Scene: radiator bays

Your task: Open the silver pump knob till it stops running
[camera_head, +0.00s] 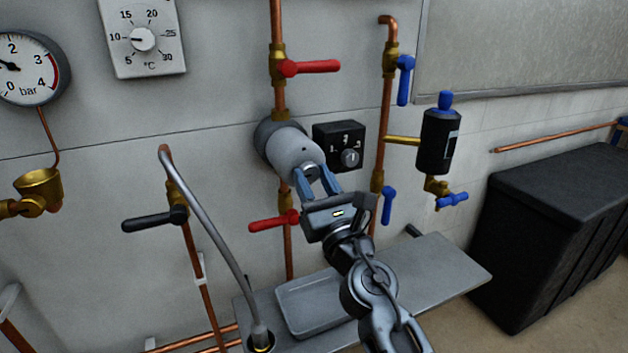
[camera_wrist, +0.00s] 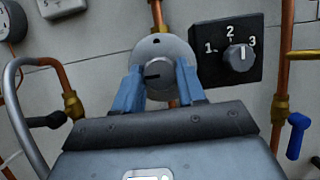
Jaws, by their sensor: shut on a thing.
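The pump (camera_head: 290,148) is a silver-grey cylinder on the copper pipe in the wall. Its silver knob (camera_head: 312,171) is a small round disc at the middle of its front face. In the wrist view the knob (camera_wrist: 160,76) shows a dark mark that points left. My gripper (camera_head: 320,185) has its two blue fingers on either side of the knob and is shut on it. The fingers (camera_wrist: 158,88) hide the knob's left and right edges in the wrist view.
A black box (camera_head: 329,131) with a grey dial marked 1, 2, 3 sits close right of the pump. Red levers (camera_head: 316,67) are above and below it. A black lever (camera_head: 148,222) and bent grey hose (camera_head: 215,230) stand left. A shelf with a tray (camera_head: 312,305) is below.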

